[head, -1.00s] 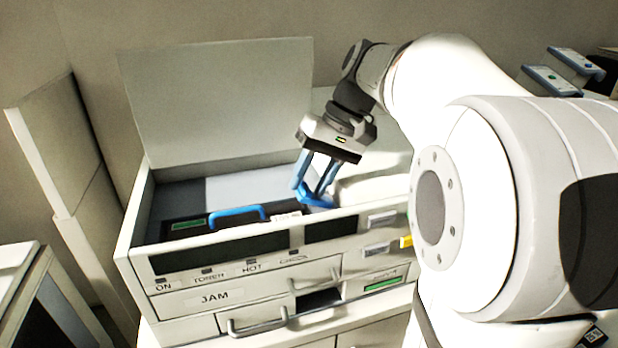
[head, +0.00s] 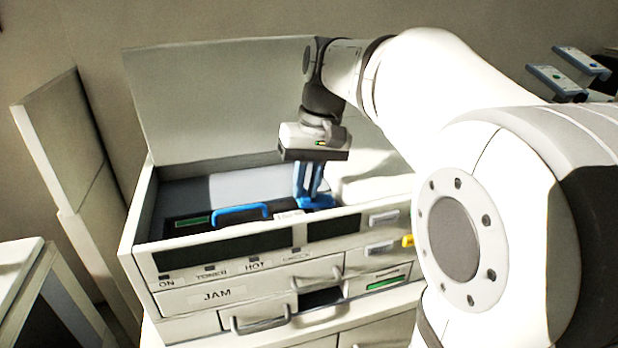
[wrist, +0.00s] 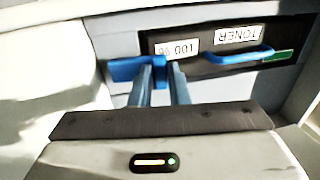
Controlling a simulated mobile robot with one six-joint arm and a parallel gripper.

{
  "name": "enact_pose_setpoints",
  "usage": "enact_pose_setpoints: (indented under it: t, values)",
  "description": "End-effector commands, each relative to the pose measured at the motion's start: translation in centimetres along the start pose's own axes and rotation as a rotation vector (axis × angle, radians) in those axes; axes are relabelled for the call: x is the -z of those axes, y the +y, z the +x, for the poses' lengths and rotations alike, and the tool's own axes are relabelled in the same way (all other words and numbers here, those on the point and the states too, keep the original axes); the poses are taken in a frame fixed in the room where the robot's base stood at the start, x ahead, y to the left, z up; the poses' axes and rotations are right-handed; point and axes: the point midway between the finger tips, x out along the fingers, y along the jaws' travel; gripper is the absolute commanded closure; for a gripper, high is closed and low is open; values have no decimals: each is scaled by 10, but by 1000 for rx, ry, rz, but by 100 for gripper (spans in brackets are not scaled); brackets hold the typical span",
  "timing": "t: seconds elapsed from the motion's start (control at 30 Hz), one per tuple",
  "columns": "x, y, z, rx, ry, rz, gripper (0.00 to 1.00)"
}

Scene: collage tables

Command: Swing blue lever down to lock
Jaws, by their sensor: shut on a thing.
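The blue lever (head: 322,202) lies low inside the open printer, at the right end of the black toner cartridge (head: 190,232). In the wrist view the lever's flat blue arm (wrist: 124,72) reaches out left of my fingers. My gripper (head: 307,196) points down with its blue-grey fingers at the lever. In the wrist view my gripper (wrist: 162,72) is shut on a blue part of the lever between the fingertips. The fingers hide part of the lever.
The printer's raised lid (head: 220,105) stands behind the bay. The front wall (head: 150,262) carries the ON, TONER, HOT and CHECK marks, with a JAM drawer (head: 217,295) below. A pale part (wrist: 45,85) lies left of the lever in the wrist view.

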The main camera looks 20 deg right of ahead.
Motion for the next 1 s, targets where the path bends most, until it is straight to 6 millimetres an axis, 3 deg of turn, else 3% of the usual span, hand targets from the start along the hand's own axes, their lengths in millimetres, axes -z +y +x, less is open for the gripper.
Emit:
enact_pose_setpoints:
  t: [0.27,0.63,0.67,0.9,1.0]
  values:
    - [0,-7,11,-181,-1,-2,100]
    - [0,-7,12,-199,0,2,100]
    - [0,-7,12,-199,0,2,82]
    - [0,-6,12,-198,0,2,63]
    - [0,-6,12,-198,1,2,63]
